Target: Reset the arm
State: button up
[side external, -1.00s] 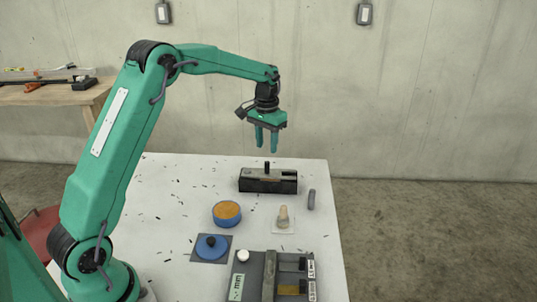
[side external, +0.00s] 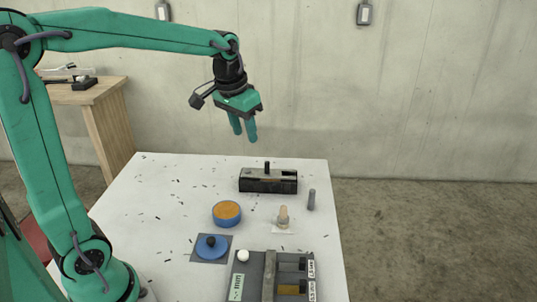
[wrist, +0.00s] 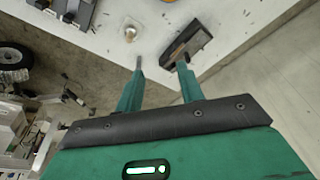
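My gripper (side external: 244,136) is the green two-fingered end of my arm. It hangs in the air above the back of the white table, fingers pointing down. In the wrist view my gripper (wrist: 161,62) has its fingers apart with nothing between them, so it is open and empty. My arm is raised, with its forearm stretched nearly level across the upper left of the side view.
On the white table (side external: 150,215) are a dark block with a post (side external: 268,184), a grey cylinder (side external: 311,200), a small beige peg (side external: 283,216), a blue-rimmed round tin (side external: 227,213), a blue knobbed disc (side external: 211,248) and a grey slotted fixture (side external: 255,272). A wooden bench (side external: 108,95) stands behind left.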

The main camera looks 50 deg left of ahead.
jog(key=s+d+t, duration=0.1)
jog(key=s+d, duration=0.1)
jog(key=s, duration=0.6)
jog(key=s+d+f+m+t, duration=0.1)
jog(key=s+d+t, duration=0.1)
jog(key=s, duration=0.7)
jog(key=shift+d+f, duration=0.3)
jog(key=shift+d, duration=0.1)
